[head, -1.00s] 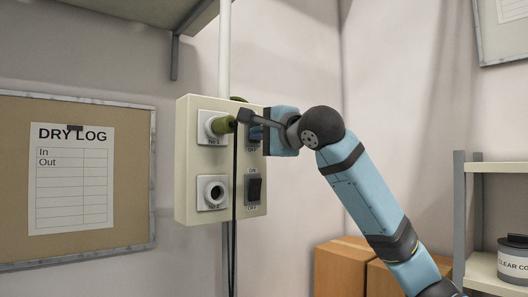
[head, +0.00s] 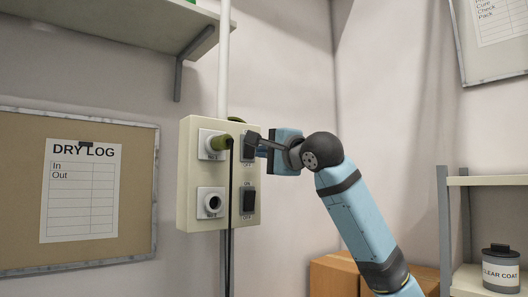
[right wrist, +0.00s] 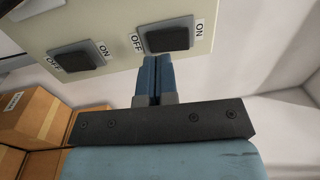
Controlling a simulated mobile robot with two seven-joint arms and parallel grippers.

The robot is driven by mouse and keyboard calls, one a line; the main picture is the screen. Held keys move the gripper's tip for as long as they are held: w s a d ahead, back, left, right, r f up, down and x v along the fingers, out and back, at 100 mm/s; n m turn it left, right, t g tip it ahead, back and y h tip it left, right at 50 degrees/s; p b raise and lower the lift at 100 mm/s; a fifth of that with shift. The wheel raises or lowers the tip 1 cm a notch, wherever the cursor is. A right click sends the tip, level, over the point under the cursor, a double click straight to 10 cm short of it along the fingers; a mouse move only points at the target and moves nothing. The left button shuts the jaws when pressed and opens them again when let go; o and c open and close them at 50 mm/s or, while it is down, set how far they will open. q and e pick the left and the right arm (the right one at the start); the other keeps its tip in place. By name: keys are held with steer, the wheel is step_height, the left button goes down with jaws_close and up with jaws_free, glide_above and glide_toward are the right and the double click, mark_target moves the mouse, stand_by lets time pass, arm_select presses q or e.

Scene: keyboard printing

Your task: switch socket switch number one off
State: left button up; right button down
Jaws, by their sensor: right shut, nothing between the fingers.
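The cream socket box (head: 185,215) is on the wall, with two sockets at its left and two dark rocker switches at its right. A green plug (head: 222,141) sits in the upper socket, No 1. Switch number one (right wrist: 166,38) shows in the right wrist view between OFF and ON labels. In the head view my gripper mostly hides it. My right gripper (right wrist: 157,66) is shut and empty, its tips close to this switch, nearer the OFF side. I cannot tell whether they touch. The rocker's tilt is unclear. My left gripper is not in view.
The lower switch (head: 248,200) and the empty lower socket (head: 211,204) are below. A dark cable (head: 232,190) hangs from the plug across the box front. Cardboard boxes (head: 332,277) stand below my arm. A shelf (head: 478,279) with a tin (head: 500,270) stands at right.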

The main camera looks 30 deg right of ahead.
steer(key=s+d+f+b, duration=0.1)
steer(key=s+b, duration=0.2)
steer(key=s, duration=0.6)
steer(key=shift+s+f, duration=0.25)
steer(key=shift+f, duration=0.15)
steer(key=shift+s, duration=0.1)
